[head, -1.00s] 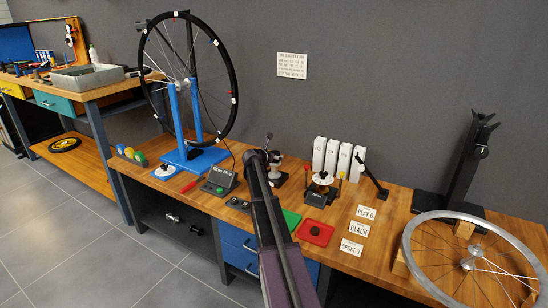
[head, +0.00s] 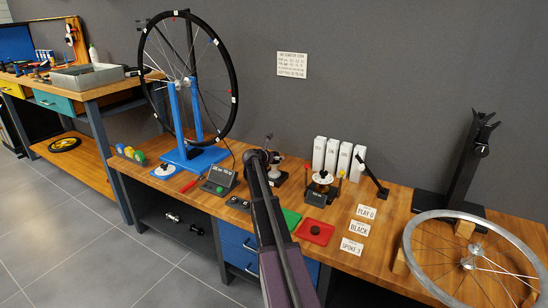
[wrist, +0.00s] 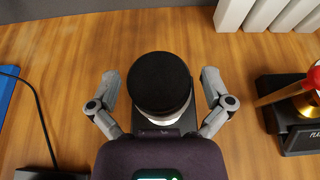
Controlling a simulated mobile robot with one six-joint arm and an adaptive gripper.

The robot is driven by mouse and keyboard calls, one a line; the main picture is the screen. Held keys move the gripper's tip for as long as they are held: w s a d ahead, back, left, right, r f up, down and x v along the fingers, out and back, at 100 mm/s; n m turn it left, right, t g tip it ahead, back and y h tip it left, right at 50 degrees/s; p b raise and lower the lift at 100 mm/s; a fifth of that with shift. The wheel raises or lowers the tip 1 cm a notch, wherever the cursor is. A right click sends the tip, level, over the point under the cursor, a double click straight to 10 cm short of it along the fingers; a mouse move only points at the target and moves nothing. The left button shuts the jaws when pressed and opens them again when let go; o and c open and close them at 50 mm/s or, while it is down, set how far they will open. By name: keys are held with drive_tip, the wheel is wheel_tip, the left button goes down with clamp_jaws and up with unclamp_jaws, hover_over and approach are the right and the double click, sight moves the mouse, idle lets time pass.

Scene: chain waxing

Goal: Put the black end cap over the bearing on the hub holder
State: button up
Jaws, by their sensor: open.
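In the wrist view a round black cap (wrist: 158,80) sits on top of a pale, silvery cylinder (wrist: 180,112), which looks like the hub on its holder. From above it looks level; its underside and the bearing are hidden. My gripper (wrist: 160,76) is open, with one finger on each side of the cap and a gap on both sides. In the head view my arm hides most of the hub holder (head: 277,176), and the cap cannot be made out there.
A red tray (head: 329,240) holding a small dark round piece and a green mat (head: 291,217) lie in front. A dial stand (head: 322,184) stands to the right, a display box (head: 222,179) to the left. White boxes (head: 332,154) stand behind. A wheel (head: 409,238) lies far right.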

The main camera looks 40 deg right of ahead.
drive_tip(key=shift+r+p, duration=0.65)
drive_tip(key=shift+r, duration=0.05)
drive_tip(key=p+v, duration=0.4)
drive_tip(key=v, duration=0.8)
drive_tip(key=shift+f, duration=0.1)
drive_tip(key=s+a+f+m+g+y, duration=0.1)
drive_tip(key=s+a+f+m+y, duration=0.2)
drive_tip(key=s+a+m, duration=0.4)
drive_tip(key=s+a+f+m+g+y, duration=0.2)
drive_tip(key=s+a+m, duration=0.6)
drive_tip(key=a, duration=1.2)
drive_tip(key=s+a+f+m+g+y, duration=0.2)
drive_tip(key=s+a+f+m+y, duration=0.4)
drive_tip(key=s+a, duration=0.5)
drive_tip(key=a+m+y, duration=0.1)
drive_tip(key=a, duration=0.2)
drive_tip(key=shift+s+a+f+m+y, duration=0.25)
drive_tip(key=shift+m+y, duration=0.05)
drive_tip(key=shift+r, duration=0.1)
wheel_tip(320, 180, up, 28)
drive_tip(key=p, duration=2.8)
